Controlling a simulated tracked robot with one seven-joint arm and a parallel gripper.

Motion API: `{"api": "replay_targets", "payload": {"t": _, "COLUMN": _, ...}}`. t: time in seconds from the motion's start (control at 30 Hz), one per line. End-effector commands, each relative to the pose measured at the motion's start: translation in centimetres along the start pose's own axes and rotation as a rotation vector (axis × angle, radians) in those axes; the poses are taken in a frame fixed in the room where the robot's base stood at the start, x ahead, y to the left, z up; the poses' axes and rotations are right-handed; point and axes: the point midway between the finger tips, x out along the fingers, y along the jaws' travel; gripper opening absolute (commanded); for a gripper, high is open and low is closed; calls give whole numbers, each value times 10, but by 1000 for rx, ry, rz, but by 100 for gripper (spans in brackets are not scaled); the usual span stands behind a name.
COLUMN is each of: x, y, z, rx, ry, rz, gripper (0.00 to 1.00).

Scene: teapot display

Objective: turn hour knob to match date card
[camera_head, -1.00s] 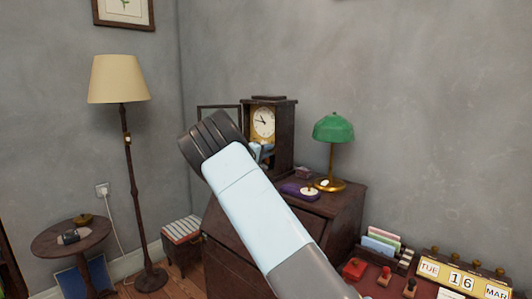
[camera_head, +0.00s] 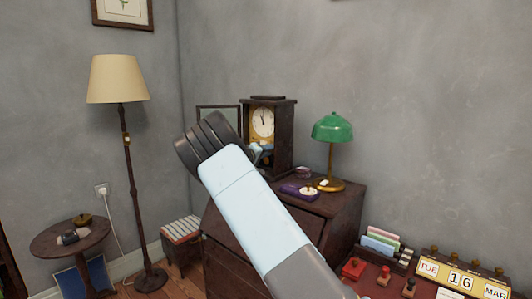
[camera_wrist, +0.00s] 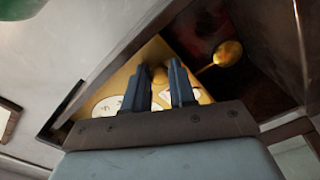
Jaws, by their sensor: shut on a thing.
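The dark wooden clock (camera_head: 283,140) stands on the desk, its glazed door (camera_head: 219,107) swung open to the left. Its white dial (camera_head: 263,122) shows both hands close together, pointing up near the top. My gripper (camera_head: 262,151) is at the clock front below the dial, partly hidden by my arm. In the wrist view my gripper (camera_wrist: 160,66) is shut on a small brass knob, the hour knob (camera_wrist: 160,76), mostly hidden between the fingers. White small dials (camera_wrist: 108,105) show on the brass plate there. The date card (camera_head: 461,279) reads TUE 16 MAR.
A brass pendulum (camera_wrist: 228,52) hangs in the case, right of my fingers. A green lamp (camera_head: 332,128) and a purple item (camera_head: 298,191) stand on the desk (camera_head: 340,208) right of the clock. A floor lamp (camera_head: 120,80) and a round table (camera_head: 70,238) stand left.

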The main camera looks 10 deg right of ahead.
Motion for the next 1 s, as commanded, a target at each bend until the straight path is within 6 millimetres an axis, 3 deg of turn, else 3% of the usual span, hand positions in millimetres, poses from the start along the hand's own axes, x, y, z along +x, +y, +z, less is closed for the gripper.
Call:
{"api": "replay_targets", "payload": {"t": 0.1, "x": -1, "y": -2, "z": 0, "rx": -2, "ry": 1, "rz": -4, "gripper": 0}}
{"api": "replay_targets", "payload": {"t": 0.13, "x": -1, "y": -2, "z": 0, "rx": -2, "ry": 1, "rz": -4, "gripper": 27}}
{"api": "replay_targets", "payload": {"t": 0.23, "x": -1, "y": -2, "z": 0, "rx": -2, "ry": 2, "rz": -3, "gripper": 36}}
{"api": "replay_targets", "payload": {"t": 0.47, "x": -2, "y": -1, "z": -1, "rx": -1, "ry": 2, "rz": -2, "gripper": 36}}
{"api": "replay_targets", "payload": {"t": 0.63, "x": -12, "y": -1, "z": -2, "rx": 0, "ry": 3, "rz": -3, "gripper": 36}}
{"api": "replay_targets", "payload": {"t": 1.0, "x": -81, "y": -2, "z": -1, "rx": -2, "ry": 4, "rz": -4, "gripper": 36}}
